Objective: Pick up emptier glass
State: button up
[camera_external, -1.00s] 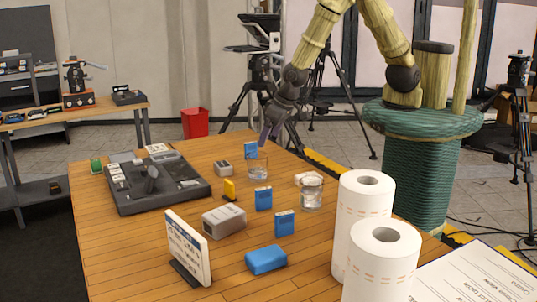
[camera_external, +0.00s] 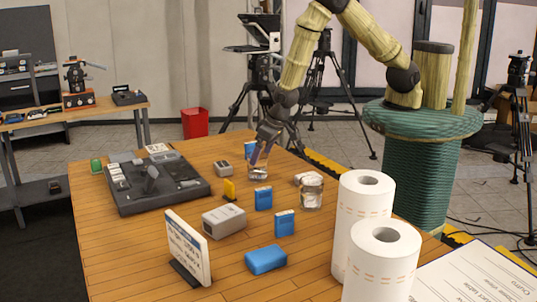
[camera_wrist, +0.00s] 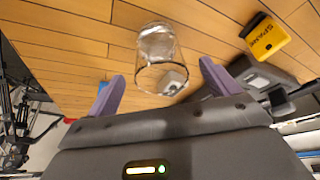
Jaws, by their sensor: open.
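Two clear glasses stand on the wooden table. The far glass (camera_external: 259,173) is at my gripper, partly covered by it. The nearer glass (camera_external: 312,193) stands to its right, beside the paper rolls. The far glass seems to hold a little clear liquid low down; the nearer one looks fuller, but the levels are hard to read. My gripper (camera_external: 257,157) points down at the far glass. In the wrist view, a glass (camera_wrist: 157,50) lies ahead, between the lines of the purple fingers of my open gripper (camera_wrist: 161,78). The fingers are not closed on it.
Blue boxes (camera_external: 263,198) and a yellow box (camera_external: 229,190) stand close in front of the far glass. A grey box (camera_external: 224,220), a dark console (camera_external: 165,186) and a sign (camera_external: 188,248) are to the left. Two paper rolls (camera_external: 383,265) stand at the right.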

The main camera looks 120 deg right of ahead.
jog(key=x, duration=0.2)
jog(key=p+x, duration=0.1)
jog(key=shift+w+d+f, duration=0.2)
jog(key=shift+d+f, duration=0.05)
jog(key=shift+d, duration=0.15)
jog(key=shift+w+d+f+p, duration=0.15)
jog(key=shift+f+p, duration=0.15)
jog(key=shift+f, duration=0.25)
jog(key=c, duration=1.3)
jog(key=shift+o, duration=0.2)
jog(key=shift+r, duration=0.2)
notch_tip(320, 180, up, 10)
jog(key=b, duration=0.1)
jog(key=shift+f, duration=0.15)
